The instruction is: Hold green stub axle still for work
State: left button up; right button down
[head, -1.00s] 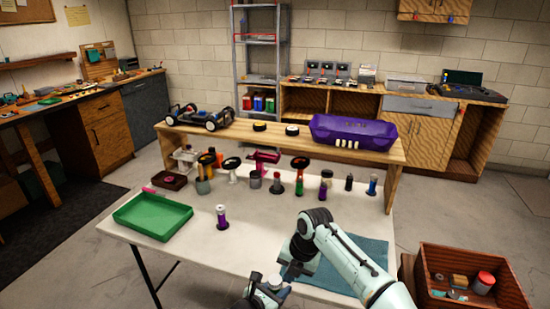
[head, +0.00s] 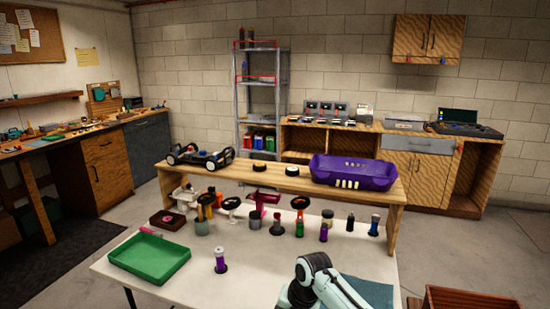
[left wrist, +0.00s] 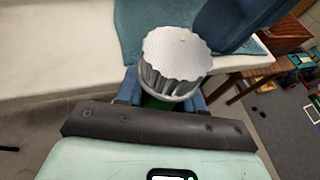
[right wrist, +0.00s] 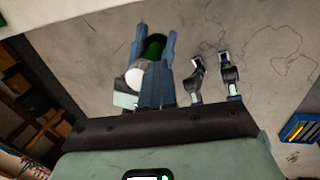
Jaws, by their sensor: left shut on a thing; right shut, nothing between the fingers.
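The green stub axle (left wrist: 158,103) is in my left gripper (left wrist: 163,100). In the left wrist view its grey ribbed cap (left wrist: 175,50) faces the camera, and the green body shows just below, between the blue fingers. In the right wrist view, part of the green body (right wrist: 153,46) and a pale round end show beside blue fingers. My right gripper (right wrist: 160,60) is shut and empty, close to the axle; whether it touches cannot be told. The head view shows only an upper link of my right arm; both grippers are below its edge.
The white table (head: 185,290) holds a green tray (head: 150,257), a purple-based part (head: 220,260) and a blue mat (head: 370,290). Several coloured parts stand under the wooden shelf (head: 285,178), which bears a car chassis (head: 200,156) and a purple body shell (head: 352,172). A wooden crate (head: 465,298) is at lower right.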

jog(key=shift+s+a, duration=0.15)
jog(key=shift+s, duration=0.15)
jog(key=shift+s+a, duration=0.35)
jog(key=shift+s, duration=0.45)
jog(key=shift+a, duration=0.15)
jog(key=shift+s, duration=0.15)
jog(key=v, duration=0.6)
jog(key=shift+a, duration=0.15)
dwell(0.4)
jog(key=shift+w+r, duration=0.15)
jog(key=shift+w, duration=0.05)
